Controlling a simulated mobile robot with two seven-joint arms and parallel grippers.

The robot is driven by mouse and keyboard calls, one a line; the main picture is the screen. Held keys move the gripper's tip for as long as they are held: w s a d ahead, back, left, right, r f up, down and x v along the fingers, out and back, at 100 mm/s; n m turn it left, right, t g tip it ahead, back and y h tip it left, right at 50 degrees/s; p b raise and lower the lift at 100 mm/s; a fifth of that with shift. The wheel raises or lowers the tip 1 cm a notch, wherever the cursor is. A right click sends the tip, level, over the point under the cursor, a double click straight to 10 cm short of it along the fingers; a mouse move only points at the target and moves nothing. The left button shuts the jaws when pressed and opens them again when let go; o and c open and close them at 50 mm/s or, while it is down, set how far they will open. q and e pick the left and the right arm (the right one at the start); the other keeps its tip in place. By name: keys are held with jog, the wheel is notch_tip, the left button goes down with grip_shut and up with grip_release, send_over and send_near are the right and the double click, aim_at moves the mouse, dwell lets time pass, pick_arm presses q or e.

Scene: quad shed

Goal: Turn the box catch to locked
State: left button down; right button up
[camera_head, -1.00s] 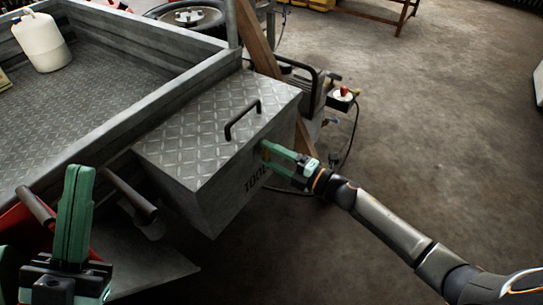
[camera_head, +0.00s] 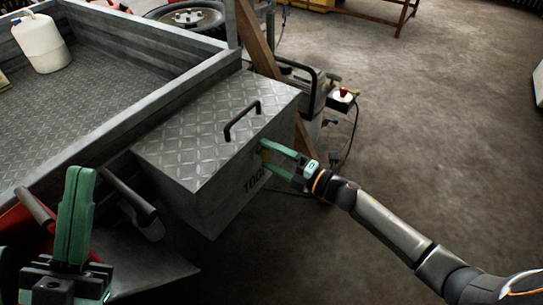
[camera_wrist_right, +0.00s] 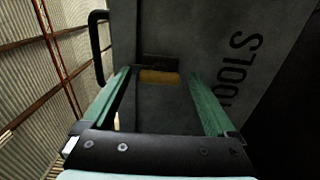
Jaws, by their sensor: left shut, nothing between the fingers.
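The grey metal toolbox (camera_head: 215,125) has a tread-plate lid, a black handle (camera_head: 242,120) and "TOOLS" lettering on its front. In the right wrist view its catch shows as a yellowish piece (camera_wrist_right: 159,77) below a dark plate (camera_wrist_right: 160,61) on the box front. My right gripper (camera_head: 266,155) is at the box front by the catch. In the right wrist view its green fingers (camera_wrist_right: 165,82) are open, one on each side of the catch, with gaps to it. I cannot tell the catch's setting. My left gripper (camera_head: 77,170) is shut and empty at the lower left, away from the box.
The box sits beside a grey trailer bed (camera_head: 95,80) holding a white canister (camera_head: 42,43). A wooden post (camera_head: 255,40) and a machine with a black frame (camera_head: 312,85) stand behind the box. Concrete floor (camera_head: 440,120) to the right is open.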

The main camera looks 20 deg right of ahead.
jog(key=p+v, duration=0.2)
jog(key=v, duration=1)
jog(key=shift+s+d, duration=0.15)
jog(key=shift+d, duration=0.05)
